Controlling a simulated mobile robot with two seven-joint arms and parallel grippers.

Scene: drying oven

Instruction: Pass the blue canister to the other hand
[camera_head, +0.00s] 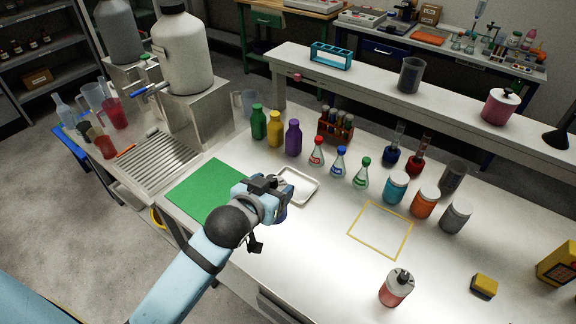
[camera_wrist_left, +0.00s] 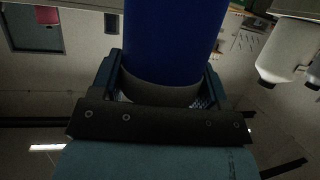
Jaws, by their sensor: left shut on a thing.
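My left gripper (camera_head: 274,196) is over the near left part of the white table, by the edge of the green mat and the metal tray. In the left wrist view, its two fingers (camera_wrist_left: 162,85) are on either side of the blue canister (camera_wrist_left: 172,35), shut on it. The canister fills the top middle of that view, dark grey at the end nearest the palm. In the head view, my gripper largely hides it. My right gripper is in neither view.
A green mat (camera_head: 202,191) and a metal tray (camera_head: 313,184) lie near my left gripper. Bottles, flasks and lidded jars (camera_head: 425,200) stand along the back. A yellow square outline (camera_head: 381,252) is empty; a red bottle (camera_head: 396,288) stands in front.

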